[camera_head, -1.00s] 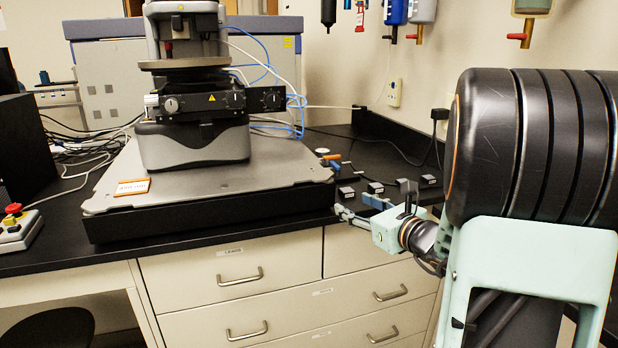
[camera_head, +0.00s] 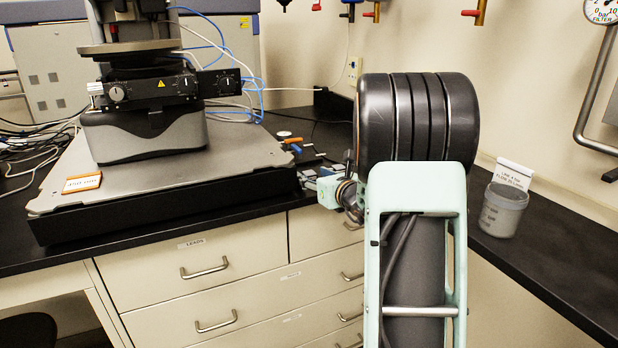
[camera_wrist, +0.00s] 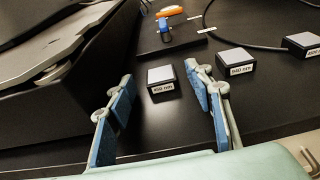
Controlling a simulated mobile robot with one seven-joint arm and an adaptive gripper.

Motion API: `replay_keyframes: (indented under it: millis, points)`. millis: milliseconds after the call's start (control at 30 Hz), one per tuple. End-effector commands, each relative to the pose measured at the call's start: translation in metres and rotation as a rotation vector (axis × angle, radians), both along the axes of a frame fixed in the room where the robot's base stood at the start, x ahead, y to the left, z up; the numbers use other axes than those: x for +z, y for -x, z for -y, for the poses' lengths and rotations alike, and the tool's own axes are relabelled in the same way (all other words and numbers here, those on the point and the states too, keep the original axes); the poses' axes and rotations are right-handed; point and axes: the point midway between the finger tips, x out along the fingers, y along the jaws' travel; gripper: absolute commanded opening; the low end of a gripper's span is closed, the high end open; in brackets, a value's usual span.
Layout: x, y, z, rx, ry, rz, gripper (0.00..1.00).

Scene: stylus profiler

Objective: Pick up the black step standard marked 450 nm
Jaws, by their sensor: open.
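In the wrist view, a black block with a pale top (camera_wrist: 161,80) stands on the black bench. Its label ends in "50 nm"; the first digit is blurred, so I cannot tell if it is 450. A second similar block (camera_wrist: 235,63) stands to its right, and a third (camera_wrist: 303,44) farther right; their labels are hard to read. My gripper (camera_wrist: 163,98) is open and empty. Its blue-padded fingers lie to either side of the first block in the picture, with the block near the fingertips. In the head view my gripper (camera_head: 308,178) is small and partly hidden by my arm.
The profiler's grey base plate (camera_head: 230,163) stands left of my gripper, its dark side (camera_wrist: 75,85) close to the left finger. A tool with a blue part (camera_wrist: 164,28) and an orange-handled tool (camera_wrist: 170,11) lie beyond the blocks. A black cable (camera_wrist: 222,35) crosses behind them.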

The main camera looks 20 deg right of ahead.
Motion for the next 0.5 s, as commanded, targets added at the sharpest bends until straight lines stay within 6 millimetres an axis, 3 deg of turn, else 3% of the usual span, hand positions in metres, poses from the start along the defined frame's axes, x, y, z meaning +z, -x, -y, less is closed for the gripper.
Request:
replay_keyframes:
  millis: [133,367,500]
  points:
    - [-0.0037,-0.0136,-0.0003,0.0,0.0,-0.001,0.48]
    - [-0.003,-0.0153,-0.0001,-0.001,0.0,0.0,0.48]
    - [-0.0032,-0.0151,-0.0001,-0.001,0.0,0.0,0.35]
